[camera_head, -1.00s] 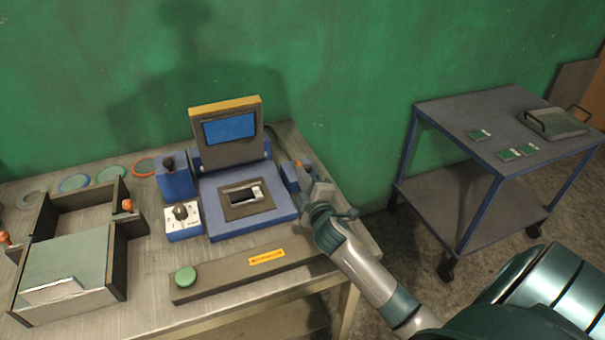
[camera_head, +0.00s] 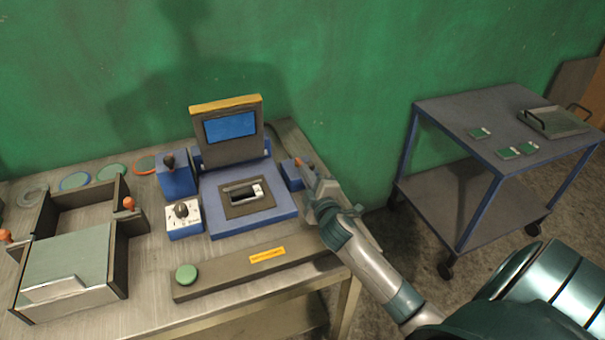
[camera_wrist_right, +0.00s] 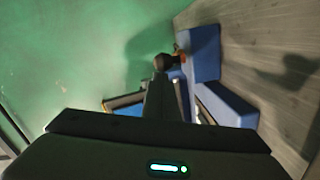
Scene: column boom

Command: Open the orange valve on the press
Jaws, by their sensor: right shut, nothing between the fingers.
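The press (camera_head: 248,205) is blue with a raised screen, in the middle of the table in the head view. At its right side a small blue block (camera_head: 291,175) carries the orange valve (camera_head: 299,162), partly hidden by my gripper. My right gripper (camera_head: 310,176) is shut and empty, its tips close beside the valve; I cannot tell whether they touch. In the right wrist view the shut fingers (camera_wrist_right: 160,95) point past blue press parts (camera_wrist_right: 225,105), with a dark round knob (camera_wrist_right: 164,62) beyond the tips. My left gripper is not in view.
A blue box with a black knob (camera_head: 168,160) and a white dial box (camera_head: 183,219) stand left of the press. A bar with a green button (camera_head: 186,274) lies in front. The green wall (camera_head: 350,80) is close behind. A cart (camera_head: 480,110) stands at right.

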